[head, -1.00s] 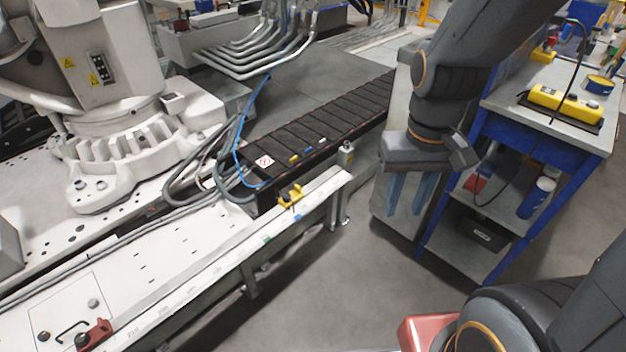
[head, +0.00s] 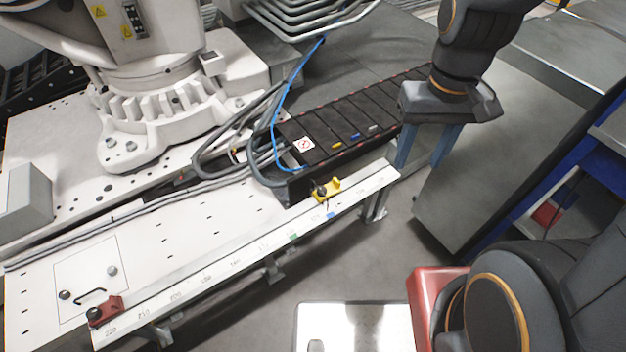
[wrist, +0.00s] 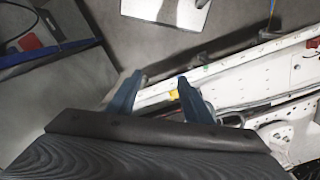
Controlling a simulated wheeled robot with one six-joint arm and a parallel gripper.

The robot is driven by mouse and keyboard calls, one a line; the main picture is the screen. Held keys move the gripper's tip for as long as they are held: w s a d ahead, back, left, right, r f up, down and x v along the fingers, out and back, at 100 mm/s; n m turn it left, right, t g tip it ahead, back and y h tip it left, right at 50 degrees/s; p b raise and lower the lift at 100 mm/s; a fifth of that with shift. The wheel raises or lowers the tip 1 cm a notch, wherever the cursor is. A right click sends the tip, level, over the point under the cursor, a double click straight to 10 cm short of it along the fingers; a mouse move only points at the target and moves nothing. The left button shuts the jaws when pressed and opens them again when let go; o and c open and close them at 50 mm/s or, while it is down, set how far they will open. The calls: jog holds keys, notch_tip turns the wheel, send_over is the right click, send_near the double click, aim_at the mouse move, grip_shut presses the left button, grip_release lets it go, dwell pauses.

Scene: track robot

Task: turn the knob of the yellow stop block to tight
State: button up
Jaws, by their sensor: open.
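The yellow stop block (head: 335,185) sits on the white scale rail (head: 235,262) near its far right end. Its dark knob (head: 320,190) shows on its left side; whether it is tight cannot be told. My gripper (head: 425,160) is open and empty, with two blue fingers pointing down, in the air to the right of the block and apart from it. In the wrist view my gripper (wrist: 155,92) has its fingers spread, and a small yellow piece of the stop block (wrist: 174,93) shows beside the right finger, partly hidden.
A red stop block (head: 104,310) sits at the rail's near left end. A black cable chain (head: 350,120) and a blue hose (head: 275,120) lie behind the rail. A large white robot base (head: 170,110) stands at left. A grey cabinet (head: 470,190) stands at right.

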jog(key=w+a+f+n+b, duration=0.3)
jog(key=w+a+f+n, duration=0.15)
jog(key=w+f, duration=0.4)
jog(key=n+b, duration=0.6)
jog(key=n, duration=0.9)
send_over(323, 189)
jog(key=shift+m+t, duration=0.25)
jog(key=shift+t, duration=0.05)
jog(key=f, duration=2.5)
jog(key=shift+s, duration=0.3)
jog(key=shift+w+f+b, duration=0.2)
jog(key=shift+f+b, duration=0.1)
jog(key=shift+f, duration=3.55)
jog(key=c, duration=0.9)
jog(key=shift+d, duration=0.1)
jog(key=shift+c, duration=0.8)
